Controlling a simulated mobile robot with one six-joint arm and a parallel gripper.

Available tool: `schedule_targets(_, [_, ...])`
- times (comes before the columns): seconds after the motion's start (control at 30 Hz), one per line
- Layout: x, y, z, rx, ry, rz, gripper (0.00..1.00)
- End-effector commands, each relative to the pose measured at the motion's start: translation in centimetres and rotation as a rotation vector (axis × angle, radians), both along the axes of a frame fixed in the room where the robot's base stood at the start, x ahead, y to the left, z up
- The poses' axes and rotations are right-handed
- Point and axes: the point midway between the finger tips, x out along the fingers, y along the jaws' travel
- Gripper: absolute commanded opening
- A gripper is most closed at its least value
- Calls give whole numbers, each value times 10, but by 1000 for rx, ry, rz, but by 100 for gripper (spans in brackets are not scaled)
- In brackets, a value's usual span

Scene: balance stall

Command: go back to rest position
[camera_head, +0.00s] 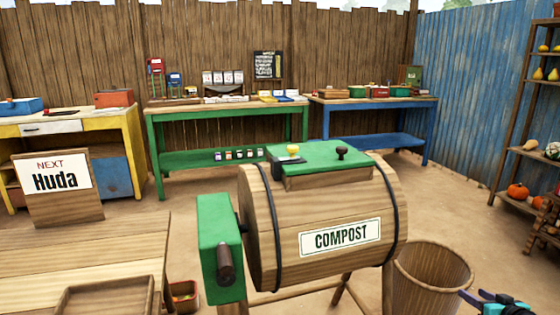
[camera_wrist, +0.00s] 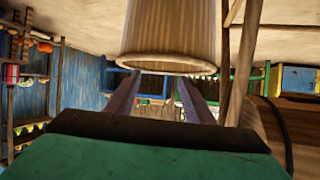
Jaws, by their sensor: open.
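My gripper (camera_head: 477,296) is at the lower right corner of the head view, in front of and to the right of the wooden bin (camera_head: 425,285). In the wrist view my gripper (camera_wrist: 159,84) shows two dark fingers spread apart with nothing between them. That view is upside down, and the bin (camera_wrist: 170,40) hangs from the top just beyond the fingertips. Most of my arm is outside the head view.
A wooden compost drum (camera_head: 325,210) with a green lid and crank box stands left of the bin. A table (camera_head: 130,240) with a "Huda" sign (camera_head: 58,185) is at left. Shelves (camera_head: 525,120) with pumpkins stand at right. Green (camera_head: 225,108) and blue (camera_head: 420,102) benches line the back.

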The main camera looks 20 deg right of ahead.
Motion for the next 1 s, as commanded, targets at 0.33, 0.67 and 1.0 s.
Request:
schedule_targets(0.33, [42,55,-26,106,66,77,48])
schedule_targets(0.67, [96,165,-75,284,219,197,48])
schedule_targets(1.0, [118,288,-120,436,430,301,48])
